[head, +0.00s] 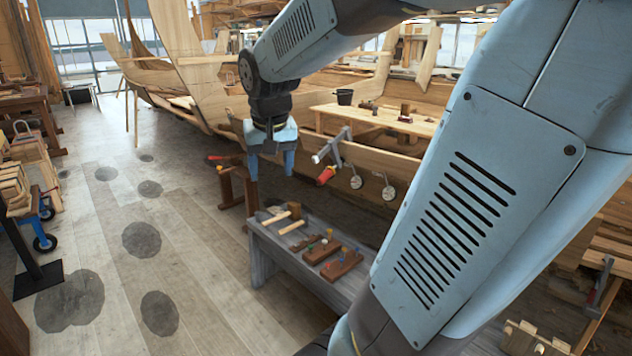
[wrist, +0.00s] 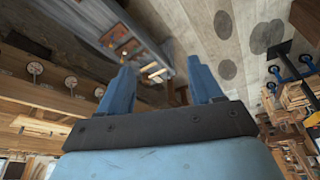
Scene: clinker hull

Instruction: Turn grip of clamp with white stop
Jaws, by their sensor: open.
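A bar clamp (head: 331,147) with a grey bar and a red grip (head: 326,176) sits at the edge of the hull planking, in the middle of the head view. A pale part shows at its left end; I cannot tell whether it is a white stop. My gripper (head: 271,172) is open and empty, pointing down, left of this clamp and apart from it. In the wrist view my gripper (wrist: 160,64) has its two blue fingers spread with nothing held between them. I cannot make out the clamp there.
Round pale discs (head: 355,182) hang on the hull side right of the clamp. A low grey bench (head: 266,253) below carries mallets and wooden blocks with coloured pieces. Another red-handled tool (head: 217,158) lies on a trestle at left.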

